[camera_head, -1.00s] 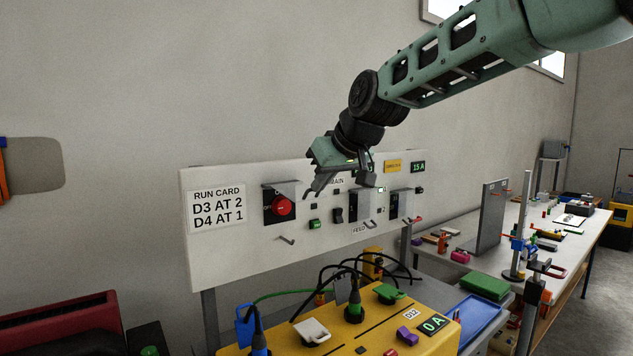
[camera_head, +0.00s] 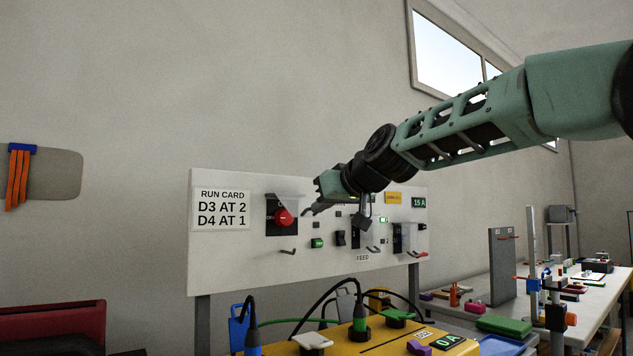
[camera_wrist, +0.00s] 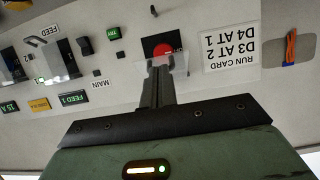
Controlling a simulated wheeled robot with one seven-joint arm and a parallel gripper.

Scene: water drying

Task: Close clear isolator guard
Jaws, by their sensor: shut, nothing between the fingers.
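The red isolator knob (camera_head: 283,216) sits on a black plate at the left of the white panel (camera_head: 225,250). The clear isolator guard (camera_head: 287,197) sticks out from the panel above the knob, raised, leaving the knob's front uncovered. My gripper (camera_head: 308,211) is shut and empty, just right of the knob. In the wrist view, upside down, my fingertips (camera_wrist: 159,63) overlap the clear guard (camera_wrist: 180,66), with the red knob (camera_wrist: 162,49) beyond. I cannot tell whether they touch the guard.
A run card (camera_head: 222,208) is left of the isolator. A green switch (camera_head: 317,243), a black rocker (camera_head: 340,238) and hooks are nearby on the panel. A yellow box (camera_head: 375,343) with cables stands below in front.

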